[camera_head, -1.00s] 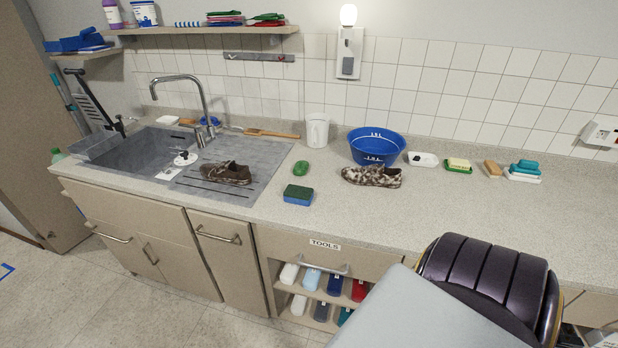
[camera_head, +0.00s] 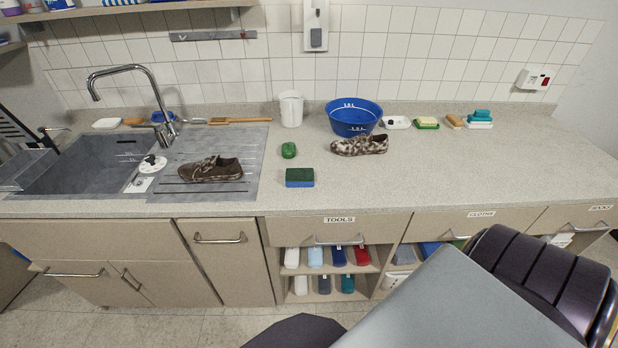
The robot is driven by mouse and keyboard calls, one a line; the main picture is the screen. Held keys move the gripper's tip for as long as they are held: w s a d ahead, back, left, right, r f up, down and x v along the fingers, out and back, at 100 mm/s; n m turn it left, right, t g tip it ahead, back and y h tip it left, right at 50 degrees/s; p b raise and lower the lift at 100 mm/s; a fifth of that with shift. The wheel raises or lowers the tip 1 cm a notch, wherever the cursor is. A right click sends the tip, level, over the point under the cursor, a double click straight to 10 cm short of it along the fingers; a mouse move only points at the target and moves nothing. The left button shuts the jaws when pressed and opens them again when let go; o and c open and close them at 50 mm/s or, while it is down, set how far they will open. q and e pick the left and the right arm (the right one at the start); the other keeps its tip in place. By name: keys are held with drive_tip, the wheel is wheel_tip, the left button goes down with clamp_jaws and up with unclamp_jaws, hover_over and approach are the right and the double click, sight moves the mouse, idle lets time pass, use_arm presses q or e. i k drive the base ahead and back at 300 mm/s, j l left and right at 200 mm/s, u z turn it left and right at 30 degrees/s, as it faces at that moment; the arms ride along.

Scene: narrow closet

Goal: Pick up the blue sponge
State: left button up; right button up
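The blue sponge (camera_head: 299,178) lies on the countertop near its front edge, right of the sink's drainboard. It is a block with a blue lower part and a green top. Neither of my grippers shows in the head view. Only dark and grey parts of my own body show at the bottom and lower right, well apart from the sponge.
A green soap-like piece (camera_head: 289,150) lies behind the sponge. A brown shoe (camera_head: 211,169) is left on the drainboard; a patterned shoe (camera_head: 359,144) lies right, before a blue basin (camera_head: 353,118). A white cup (camera_head: 291,108) stands behind. The counter right of the sponge is clear.

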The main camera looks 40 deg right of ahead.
sight(295, 176)
drive_tip(key=i+j+z, duration=0.25)
drive_tip(key=j, duration=0.15)
drive_tip(key=j+z, duration=0.2)
drive_tip(key=j, duration=0.15)
drive_tip(key=j+z, duration=0.25)
drive_tip(key=j, duration=0.15)
